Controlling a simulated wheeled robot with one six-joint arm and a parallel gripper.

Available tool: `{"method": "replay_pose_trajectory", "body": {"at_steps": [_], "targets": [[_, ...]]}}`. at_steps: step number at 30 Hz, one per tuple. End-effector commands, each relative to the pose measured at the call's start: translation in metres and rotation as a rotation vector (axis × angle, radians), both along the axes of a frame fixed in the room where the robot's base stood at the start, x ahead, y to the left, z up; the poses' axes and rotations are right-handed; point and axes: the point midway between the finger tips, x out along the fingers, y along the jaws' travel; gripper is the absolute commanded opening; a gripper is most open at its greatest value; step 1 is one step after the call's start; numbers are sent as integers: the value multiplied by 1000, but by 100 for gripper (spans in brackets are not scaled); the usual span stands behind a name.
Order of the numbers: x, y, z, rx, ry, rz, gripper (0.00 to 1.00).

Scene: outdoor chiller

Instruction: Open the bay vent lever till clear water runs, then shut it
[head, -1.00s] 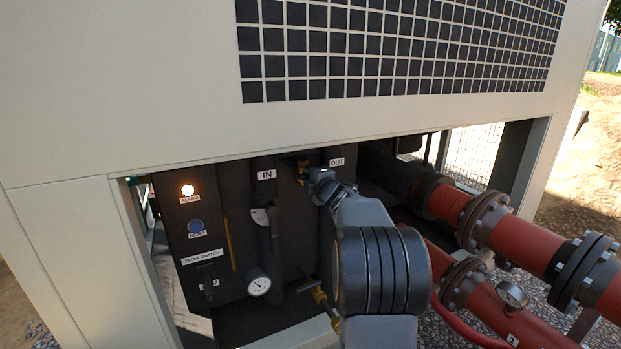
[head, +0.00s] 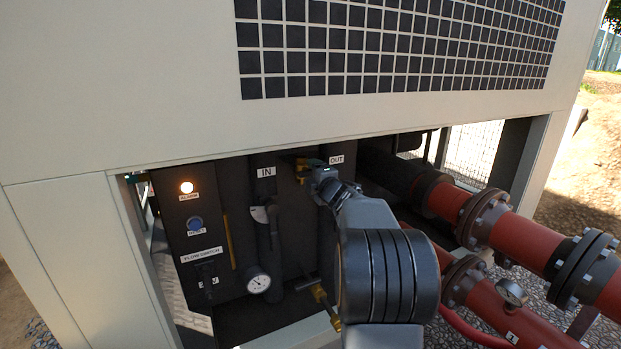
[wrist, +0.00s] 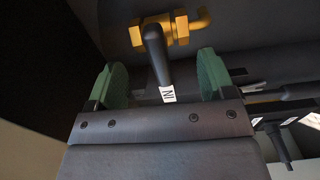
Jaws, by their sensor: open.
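The vent lever (wrist: 155,55) is a dark handle on a brass valve (wrist: 185,27) at the top of the wrist view. It reaches down between the green finger pads of my gripper (wrist: 162,74), with space on both sides. The jaws are open and grip nothing. In the head view, my gripper (head: 313,168) is inside the bay between the IN and OUT labels, and it and my arm hide most of the valve. I see no water running; the outlet end is not clear.
Left in the bay are a lit alarm lamp (head: 187,187), a blue reset button (head: 195,223) and a gauge (head: 258,280). A second brass valve (head: 320,293) sits low beside my arm. Red flanged pipes (head: 530,240) run along the right. The cabinet edge overhangs the bay.

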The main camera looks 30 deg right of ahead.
Motion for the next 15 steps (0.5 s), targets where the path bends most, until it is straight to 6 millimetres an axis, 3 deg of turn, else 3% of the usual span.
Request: {"method": "replay_pose_trajectory", "body": {"at_steps": [9,15], "targets": [[-38,5,0,0,-2,-1,76],[-50,7,0,0,-1,0,76]]}}
